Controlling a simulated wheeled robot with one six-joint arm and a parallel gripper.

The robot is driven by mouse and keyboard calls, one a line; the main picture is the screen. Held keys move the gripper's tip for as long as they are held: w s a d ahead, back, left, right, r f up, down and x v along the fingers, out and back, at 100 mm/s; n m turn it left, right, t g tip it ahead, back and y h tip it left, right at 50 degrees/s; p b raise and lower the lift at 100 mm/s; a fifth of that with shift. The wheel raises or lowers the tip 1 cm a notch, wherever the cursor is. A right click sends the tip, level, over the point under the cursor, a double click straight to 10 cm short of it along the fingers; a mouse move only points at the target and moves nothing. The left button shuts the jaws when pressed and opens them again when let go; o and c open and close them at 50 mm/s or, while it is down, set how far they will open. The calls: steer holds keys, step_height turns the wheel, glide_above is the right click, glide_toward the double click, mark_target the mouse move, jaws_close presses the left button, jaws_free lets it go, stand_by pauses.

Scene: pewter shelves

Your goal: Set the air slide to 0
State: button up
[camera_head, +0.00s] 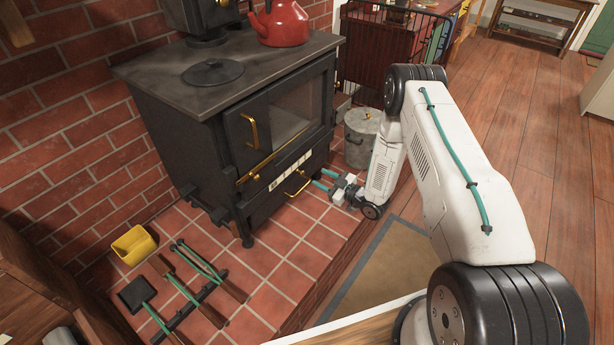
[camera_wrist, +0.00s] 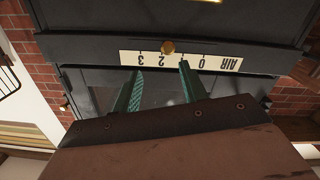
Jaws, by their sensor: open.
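The plate appears upside down there, with AIR and 0 to the right and 2 and 3 to the left. The knob stands close to the 2; the 1 is hidden behind a finger. In the head view the plate (camera_head: 290,170) is on the stove's front below the door. My gripper (camera_head: 315,179) is open in front of it. Its teal fingertips (camera_wrist: 161,68) are apart and empty, just short of the knob in the wrist picture.
The black stove (camera_head: 180,113) carries a red kettle (camera_head: 281,22). A brass drawer handle (camera_head: 298,183) is beside my fingers. A lidded metal bin (camera_head: 360,140) stands close behind my gripper.

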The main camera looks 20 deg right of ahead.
mark_target(304, 174)
steer(key=shift+y, duration=0.3)
steer(key=x, duration=0.4)
steer(key=f+x, duration=0.1)
steer(key=x, duration=0.2)
steer(key=shift+s+a+f, duration=0.1)
steer(key=shift+s+a, duration=0.25)
steer(key=shift+a, duration=0.05)
